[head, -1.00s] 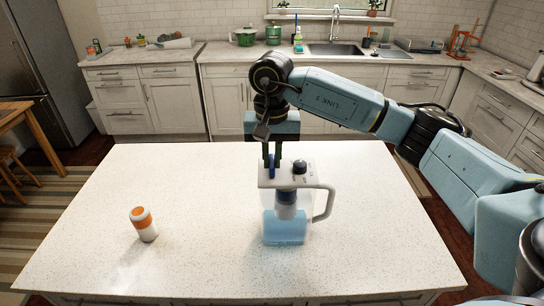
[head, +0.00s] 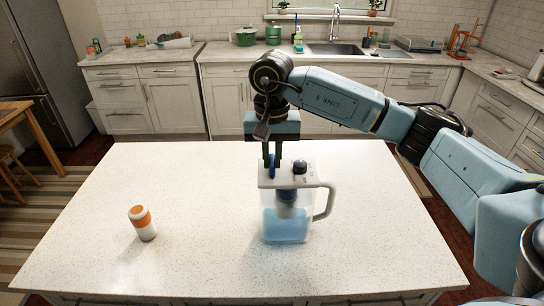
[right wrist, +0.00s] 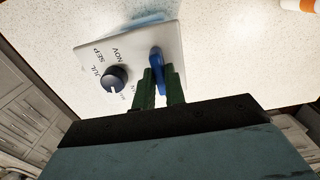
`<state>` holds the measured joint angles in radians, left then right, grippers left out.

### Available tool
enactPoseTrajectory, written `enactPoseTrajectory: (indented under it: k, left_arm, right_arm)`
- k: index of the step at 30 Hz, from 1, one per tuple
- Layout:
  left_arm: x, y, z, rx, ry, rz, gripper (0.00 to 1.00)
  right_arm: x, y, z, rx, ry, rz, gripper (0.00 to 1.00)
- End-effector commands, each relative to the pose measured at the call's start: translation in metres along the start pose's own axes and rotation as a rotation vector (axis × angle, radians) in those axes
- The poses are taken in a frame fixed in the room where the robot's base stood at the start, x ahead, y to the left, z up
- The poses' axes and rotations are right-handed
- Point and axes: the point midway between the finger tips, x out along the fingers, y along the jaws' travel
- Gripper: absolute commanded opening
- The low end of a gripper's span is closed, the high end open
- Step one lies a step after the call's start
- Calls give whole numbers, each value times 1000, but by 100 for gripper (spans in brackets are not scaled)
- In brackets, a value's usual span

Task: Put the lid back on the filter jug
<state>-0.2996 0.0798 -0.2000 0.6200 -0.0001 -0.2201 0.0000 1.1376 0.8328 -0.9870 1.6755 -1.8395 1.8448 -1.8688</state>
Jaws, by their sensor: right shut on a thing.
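The filter jug (head: 286,226) stands upright on the white speckled island top. It is clear with a white handle on its right and blue liquid inside, and a dark filter shows in its upper part. The white lid (head: 286,177) sits at the jug's top, with a dark knob (head: 299,167) and a blue tab (right wrist: 158,66). Month letters show on the lid (right wrist: 112,40) in the right wrist view. My right gripper (head: 271,166) points down from above, its dark fingers shut on the blue tab. Whether the lid is fully seated I cannot tell. My left gripper is out of view.
A back counter with a sink (head: 335,48) and green pots lies beyond.

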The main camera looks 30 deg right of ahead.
Motion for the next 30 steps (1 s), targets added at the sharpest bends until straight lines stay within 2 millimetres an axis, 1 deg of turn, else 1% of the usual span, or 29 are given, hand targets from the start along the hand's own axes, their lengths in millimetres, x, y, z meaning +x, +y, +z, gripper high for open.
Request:
enactPoseTrajectory:
  k: [8, 9, 14, 20, 25, 30]
  left_arm:
    - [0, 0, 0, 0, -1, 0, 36]
    - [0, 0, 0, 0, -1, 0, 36]
    - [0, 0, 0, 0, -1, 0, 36]
    - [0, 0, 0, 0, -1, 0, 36]
    - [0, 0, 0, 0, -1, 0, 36]
    - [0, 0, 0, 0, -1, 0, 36]
  right_arm:
    - [-1, 0, 0, 0, 1, 0, 0]
    - [-1, 0, 0, 0, 1, 0, 16]
    - [-1, 0, 0, 0, 1, 0, 37]
    - [0, 0, 0, 0, 1, 0, 37]
    - [0, 0, 0, 0, 0, 0, 59]
    - [0, 0, 0, 0, 0, 0, 59]
